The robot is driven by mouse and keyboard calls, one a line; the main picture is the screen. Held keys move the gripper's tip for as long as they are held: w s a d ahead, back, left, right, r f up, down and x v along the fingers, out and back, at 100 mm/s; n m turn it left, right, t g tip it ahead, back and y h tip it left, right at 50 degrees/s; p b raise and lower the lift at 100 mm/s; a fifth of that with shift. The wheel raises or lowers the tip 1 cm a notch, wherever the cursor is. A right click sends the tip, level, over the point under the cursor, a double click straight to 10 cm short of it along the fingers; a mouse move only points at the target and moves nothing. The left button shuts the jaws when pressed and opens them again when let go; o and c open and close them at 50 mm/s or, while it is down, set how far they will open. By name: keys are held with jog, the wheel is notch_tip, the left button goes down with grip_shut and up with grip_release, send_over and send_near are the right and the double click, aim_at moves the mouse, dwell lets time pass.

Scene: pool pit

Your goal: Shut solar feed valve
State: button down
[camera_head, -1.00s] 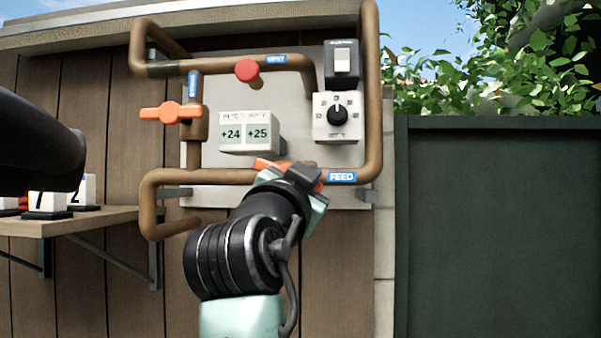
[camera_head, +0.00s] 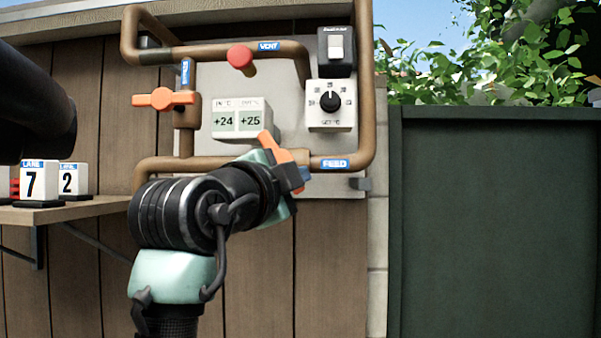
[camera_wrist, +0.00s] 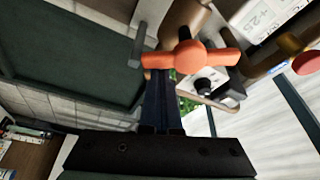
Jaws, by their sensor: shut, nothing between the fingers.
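The feed valve is on the lower copper pipe, left of the blue FEED label (camera_head: 334,164). Its orange handle (camera_head: 272,146) tilts steeply across the pipe, upper end to the left. In the wrist view the orange handle (camera_wrist: 190,57) lies across the upper middle. My gripper (camera_head: 300,178) is at the handle's lower right end and hides part of the valve. In the wrist view my gripper (camera_wrist: 160,82) is shut and empty, its dark fingertips close against one arm of the handle. I cannot tell whether they touch.
Another orange-handled valve (camera_head: 164,99) sits upper left, handle horizontal. A red knob (camera_head: 240,56), a temperature display (camera_head: 239,120), a dial box (camera_head: 331,104) and a switch (camera_head: 336,50) are close above. A shelf (camera_head: 70,211) with number blocks is left.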

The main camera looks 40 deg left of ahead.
jog(key=shift+s+a+f+m+g+h, duration=0.1)
jog(key=shift+a+f+m+g+h, duration=0.1)
jog(key=shift+m, duration=0.45)
jog(key=shift+s+a+f+m+g+h, duration=0.1)
jog(key=shift+a+m+g, duration=0.1)
jog(key=shift+m, duration=0.4)
jog(key=shift+s+a+f+m+g+h, duration=0.1)
jog(key=shift+a+f+m+g, duration=0.1)
jog(key=shift+m, duration=0.45)
jog(key=shift+a, duration=0.1)
